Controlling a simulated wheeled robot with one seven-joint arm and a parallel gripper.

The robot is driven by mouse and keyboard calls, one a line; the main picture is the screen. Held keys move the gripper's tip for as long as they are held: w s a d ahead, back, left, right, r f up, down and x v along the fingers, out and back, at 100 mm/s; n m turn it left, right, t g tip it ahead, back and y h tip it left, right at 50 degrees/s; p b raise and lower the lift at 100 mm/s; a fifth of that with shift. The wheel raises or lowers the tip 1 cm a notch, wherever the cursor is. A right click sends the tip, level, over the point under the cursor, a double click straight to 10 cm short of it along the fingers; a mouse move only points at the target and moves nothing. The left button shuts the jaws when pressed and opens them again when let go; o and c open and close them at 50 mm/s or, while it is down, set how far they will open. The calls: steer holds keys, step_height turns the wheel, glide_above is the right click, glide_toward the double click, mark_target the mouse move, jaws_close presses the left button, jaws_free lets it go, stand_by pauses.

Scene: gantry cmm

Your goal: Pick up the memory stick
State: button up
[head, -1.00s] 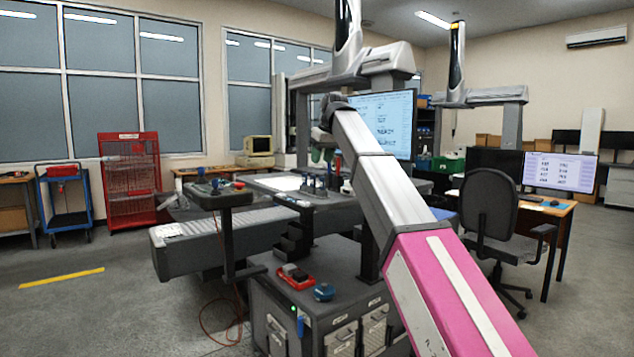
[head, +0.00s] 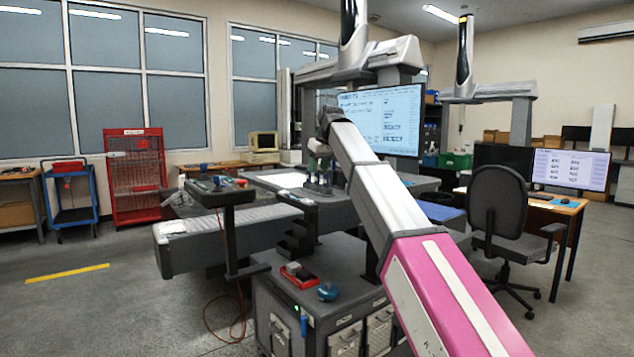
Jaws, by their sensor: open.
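I cannot make out the memory stick for certain; items on the benches are too small to tell. My arm reaches up and away from the lower right, and my gripper (head: 318,150) is at its far end, small and partly hidden by the wrist. It is open, above the area of the measuring table, with small fixtures (head: 318,178) showing below it. I see nothing held in it.
A grey cabinet (head: 335,311) in front carries a red tray (head: 298,275) and a blue item (head: 327,292). A small raised stand (head: 221,195) holds small items. A chair (head: 497,215) stands right. Open floor lies left, with a yellow strip (head: 67,273).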

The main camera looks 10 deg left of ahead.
steer(key=x, duration=0.2)
steer(key=shift+w+a+f, duration=0.1)
steer(key=shift+f, duration=0.2)
jaws_close()
steer(key=shift+r, duration=0.1)
steer(key=shift+r, duration=0.45)
steer(key=r, duration=0.3)
steer(key=shift+a+r, duration=0.3)
steer(key=shift+r, duration=0.05)
steer(key=s+a+r, duration=0.1)
steer(key=a+r, duration=0.5)
steer(key=a, duration=0.5)
steer(key=shift+r, duration=0.35)
steer(key=shift+r, duration=1.55)
